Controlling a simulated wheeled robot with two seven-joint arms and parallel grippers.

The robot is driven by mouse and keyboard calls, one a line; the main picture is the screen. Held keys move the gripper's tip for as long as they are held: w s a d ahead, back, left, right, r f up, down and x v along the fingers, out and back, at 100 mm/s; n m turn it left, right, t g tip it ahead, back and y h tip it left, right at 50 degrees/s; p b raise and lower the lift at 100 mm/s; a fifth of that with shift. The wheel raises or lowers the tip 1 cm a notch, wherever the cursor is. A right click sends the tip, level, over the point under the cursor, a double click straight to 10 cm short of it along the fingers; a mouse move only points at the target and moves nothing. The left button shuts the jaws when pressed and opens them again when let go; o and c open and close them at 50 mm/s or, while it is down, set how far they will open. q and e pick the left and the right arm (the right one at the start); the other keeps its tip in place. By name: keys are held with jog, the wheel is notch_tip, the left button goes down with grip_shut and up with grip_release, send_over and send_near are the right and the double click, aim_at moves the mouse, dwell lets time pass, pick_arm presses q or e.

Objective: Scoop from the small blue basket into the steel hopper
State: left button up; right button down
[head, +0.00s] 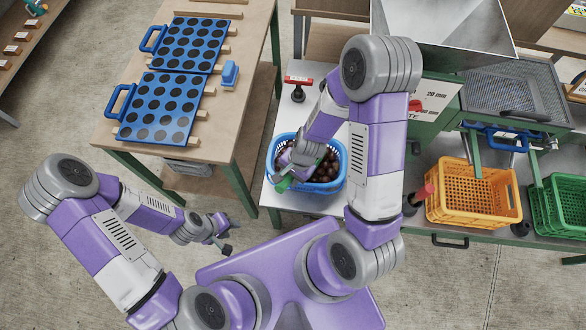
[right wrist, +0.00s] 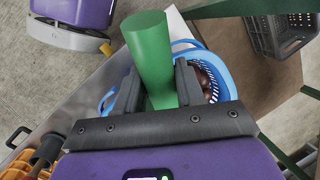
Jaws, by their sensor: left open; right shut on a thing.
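The small blue basket (head: 342,160) stands on the grey bench and holds brown chestnuts (head: 328,170). It shows partly in the right wrist view (right wrist: 235,85), behind my gripper. My right gripper (head: 284,177) is over the left part of the basket. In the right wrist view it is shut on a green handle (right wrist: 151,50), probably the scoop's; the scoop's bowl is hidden. The steel hopper (head: 450,25) is at the top, right of the basket, partly covered by my right arm. My left gripper (head: 222,236) is open and empty, low at the left, away from the bench.
A wooden table (head: 120,140) with two blue perforated boards (head: 158,108) is at the left. A red-topped tool (head: 298,88) stands behind the basket. A yellow crate (head: 472,212) and a green crate (head: 560,205) sit at the right, below a mesh tray (head: 510,92).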

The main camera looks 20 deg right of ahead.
aim_at(278, 189)
jog(key=shift+s+a+r+h, duration=0.2)
jog(key=shift+s+a+h, duration=0.15)
jog(key=shift+a+h, duration=0.05)
jog(key=shift+t+h, duration=0.7)
jog(key=s+a+r+p, duration=0.1)
jog(key=p, duration=0.2)
jog(key=s+a+r+p, duration=0.1)
jog(key=a+r+p, duration=0.1)
jog(key=p, duration=0.2)
jog(key=shift+s+a, duration=0.2)
jog(key=shift+a, duration=0.05)
jog(key=shift+s+a+p, duration=0.25)
jog(key=shift+a+p, duration=0.1)
jog(key=shift+p, duration=0.4)
